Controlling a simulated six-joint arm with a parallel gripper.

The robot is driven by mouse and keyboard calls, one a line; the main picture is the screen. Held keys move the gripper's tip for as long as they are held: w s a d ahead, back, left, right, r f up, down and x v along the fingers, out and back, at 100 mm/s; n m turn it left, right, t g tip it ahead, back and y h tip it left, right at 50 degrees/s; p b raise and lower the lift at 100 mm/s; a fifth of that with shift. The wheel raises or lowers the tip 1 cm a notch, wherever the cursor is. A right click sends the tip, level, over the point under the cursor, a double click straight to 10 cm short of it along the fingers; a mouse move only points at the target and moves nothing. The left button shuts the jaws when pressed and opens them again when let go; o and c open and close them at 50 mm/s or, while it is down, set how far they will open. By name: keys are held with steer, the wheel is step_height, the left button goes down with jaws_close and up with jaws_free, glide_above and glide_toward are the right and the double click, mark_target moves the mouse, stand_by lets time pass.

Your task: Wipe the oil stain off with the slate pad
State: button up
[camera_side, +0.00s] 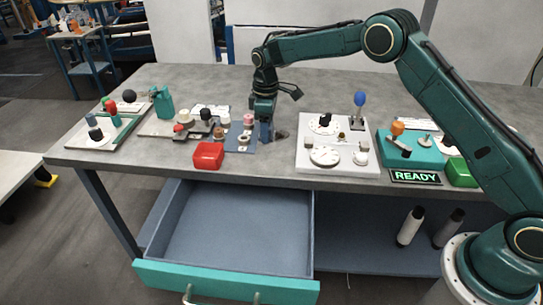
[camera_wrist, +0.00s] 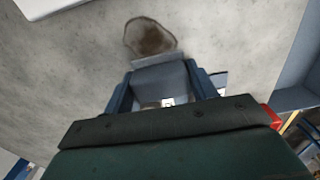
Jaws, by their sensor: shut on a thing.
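The oil stain (camera_wrist: 150,38) is a brown, roundish patch with a darker rim on the grey table. In the side view it shows as a small dark patch (camera_side: 282,135) just right of my gripper (camera_side: 265,132). In the wrist view my gripper (camera_wrist: 162,84) is shut on the slate pad (camera_wrist: 160,78), a grey-blue block with a paler edge between the two blue fingers. The pad's far edge lies right beside the stain's near edge in that view. I cannot tell whether the pad touches the table. In the side view the pad is mostly hidden by the fingers.
A white board with dials (camera_side: 338,171) stands right of the stain. A blue plate with small parts (camera_side: 235,144) and a red box (camera_side: 208,155) are close on the left. The drawer (camera_side: 225,282) below is open. Bare table lies behind my gripper.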

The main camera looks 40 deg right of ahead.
steer(key=shift+w+a+r, duration=0.15)
steer(key=shift+w+a, duration=0.1)
steer(key=shift+a, duration=0.05)
steer(key=shift+a+r, duration=0.1)
steer(key=shift+r, duration=0.65)
steer(key=shift+d+r, duration=0.2)
steer(key=shift+r, duration=0.85)
steer(key=shift+s+r, duration=0.1)
steer(key=shift+r, duration=1)
steer(key=shift+r, duration=0.1)
steer(key=shift+r, duration=1.4)
steer(key=shift+f, duration=0.15)
steer(key=shift+s+a+f, duration=0.1)
steer(key=shift+f, duration=3.3)
steer(key=shift+f, duration=0.8)
